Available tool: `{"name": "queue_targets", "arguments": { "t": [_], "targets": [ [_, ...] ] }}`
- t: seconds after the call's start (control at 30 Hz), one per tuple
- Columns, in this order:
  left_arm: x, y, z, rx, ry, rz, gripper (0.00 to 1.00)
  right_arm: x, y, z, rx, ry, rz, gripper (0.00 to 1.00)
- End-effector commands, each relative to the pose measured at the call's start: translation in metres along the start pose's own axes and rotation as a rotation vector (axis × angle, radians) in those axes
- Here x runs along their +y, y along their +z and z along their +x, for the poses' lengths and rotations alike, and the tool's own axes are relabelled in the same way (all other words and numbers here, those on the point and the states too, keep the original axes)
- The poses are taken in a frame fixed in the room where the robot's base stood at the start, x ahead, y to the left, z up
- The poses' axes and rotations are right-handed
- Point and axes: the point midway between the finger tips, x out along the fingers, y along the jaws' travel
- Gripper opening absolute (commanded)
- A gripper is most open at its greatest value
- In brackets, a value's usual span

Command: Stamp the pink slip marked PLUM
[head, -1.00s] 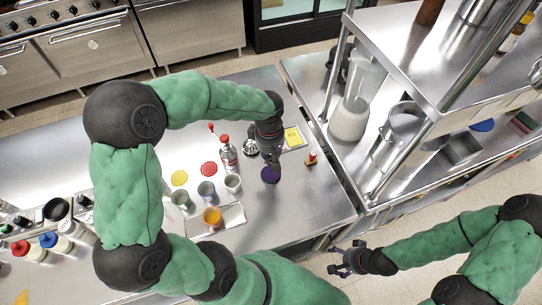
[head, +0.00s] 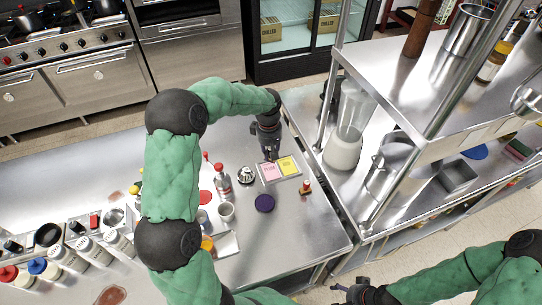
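The pink slip (head: 268,172) lies beside a yellow slip (head: 288,166) on a small pale tray (head: 279,181); its lettering is too small to read surely. My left gripper (head: 270,155) points down at the pink slip's far edge. Its fingers are small and dark, and I cannot tell whether they hold anything. A small stamp-like piece with a red knob (head: 305,187) stands right of the tray. A dark purple round pad (head: 264,203) lies in front of the tray. My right gripper (head: 350,289) is low in the picture, off the counter, with its fingers apart and empty.
A silver bell-like object (head: 246,175) and a red-capped bottle (head: 222,182) stand left of the tray. A blender (head: 346,135) stands on the right-hand counter. The counter's front right is clear.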

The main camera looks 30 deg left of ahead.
Motion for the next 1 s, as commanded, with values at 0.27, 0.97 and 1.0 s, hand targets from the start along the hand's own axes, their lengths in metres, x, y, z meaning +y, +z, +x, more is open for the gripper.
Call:
{"name": "queue_targets", "arguments": {
  "t": [0.27,0.97,1.0],
  "targets": [
    [-0.001,0.001,0.019,-0.001,-0.001,0.000,0.01,0.004,0.000,0.012,0.000,0.000,0.000,0.76],
    [-0.003,0.001,0.059,-0.001,0.000,0.001,0.01,0.012,-0.001,0.035,0.000,0.000,0.000,0.76],
    [-0.003,0.001,0.059,-0.001,0.000,0.001,0.01,0.012,-0.001,0.035,0.000,0.000,0.000,0.76]
  ]
}}
